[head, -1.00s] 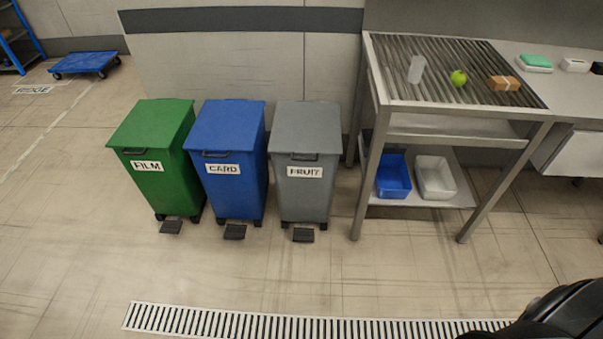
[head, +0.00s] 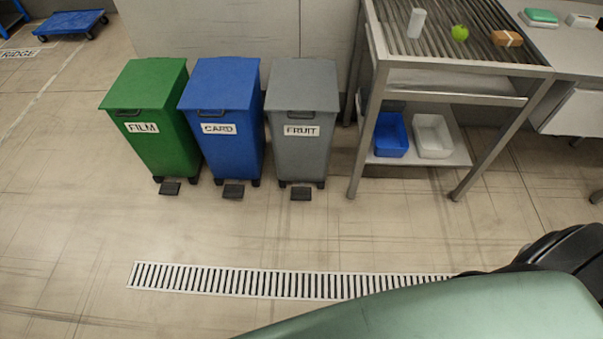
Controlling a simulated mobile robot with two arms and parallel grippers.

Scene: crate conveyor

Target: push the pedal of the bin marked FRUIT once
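The grey bin marked FRUIT (head: 303,100) stands against the wall, at the right end of a row of three bins. Its lid is shut. Its dark pedal (head: 300,194) sticks out low at the front, just above the floor. The blue bin marked CARD (head: 221,100) and the green bin marked FILM (head: 144,90) stand to its left, lids shut. Neither of my grippers is in view.
A steel roller table (head: 465,86) stands right of the bins, with a blue tray (head: 390,135) and a white tray (head: 432,136) on its lower shelf. A floor grate (head: 230,281) crosses the floor ahead. The floor between grate and bins is clear. A blue dolly (head: 70,22) is far left.

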